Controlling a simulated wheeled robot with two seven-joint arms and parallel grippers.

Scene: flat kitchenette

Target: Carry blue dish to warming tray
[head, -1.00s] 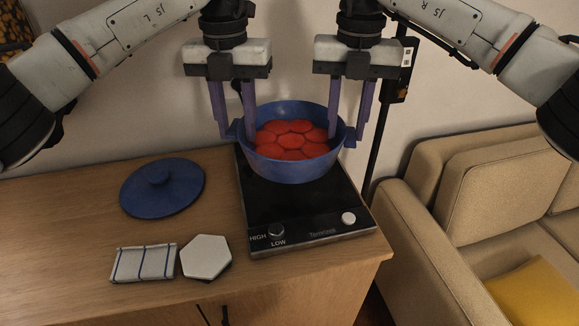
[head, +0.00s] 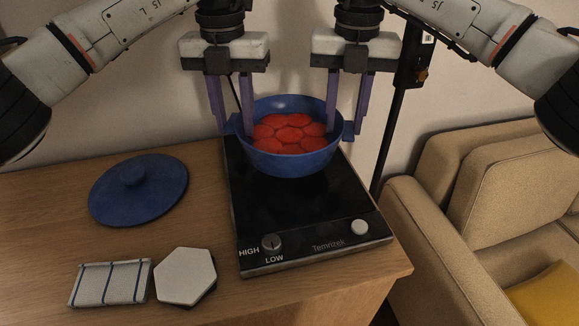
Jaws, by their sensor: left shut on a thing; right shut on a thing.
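The blue dish (head: 292,163) is a round pot with two side handles and red round pieces inside. It is over the back part of the black warming tray (head: 300,208); I cannot tell if its base touches the surface. My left gripper (head: 233,128) is shut on the dish's left handle. My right gripper (head: 346,130) is shut on the right handle.
A blue lid (head: 138,190) lies on the wooden counter (head: 60,230) at left. A folded striped cloth (head: 110,283) and a white hexagonal piece (head: 186,275) lie in front of it. A dark pole stands behind the tray. A beige sofa (head: 450,230) is at right.

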